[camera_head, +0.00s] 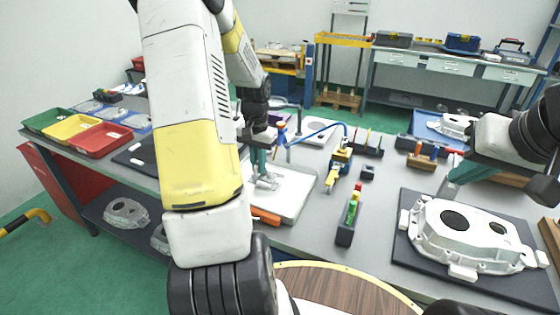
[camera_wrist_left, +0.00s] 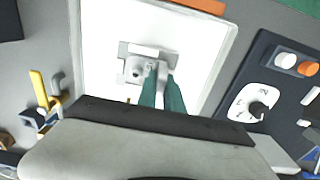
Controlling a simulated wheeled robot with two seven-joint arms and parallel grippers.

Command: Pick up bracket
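The bracket (camera_wrist_left: 137,68), a small grey metal part with a round hole, lies in a white tray (camera_wrist_left: 97,92). In the head view the bracket (camera_head: 268,181) is low in the same tray (camera_head: 294,205). My left gripper (camera_wrist_left: 162,76) points down, with teal fingertips at the bracket's edge and a narrow gap between them. The head view shows this gripper (camera_head: 261,172) over the tray; whether it clamps the bracket is unclear. My right gripper (camera_head: 451,187) is above the large casting's corner, its opening unclear.
A large aluminium casting (camera_head: 471,233) rests on a dark mat (camera_head: 408,262) at right. Green, yellow and red bins (camera_head: 103,140) stand at left. A dark tool block (camera_head: 345,235) and blue-yellow tool (camera_head: 340,162) are right of the tray. An orange-handled item (camera_head: 265,215) lies by its front edge.

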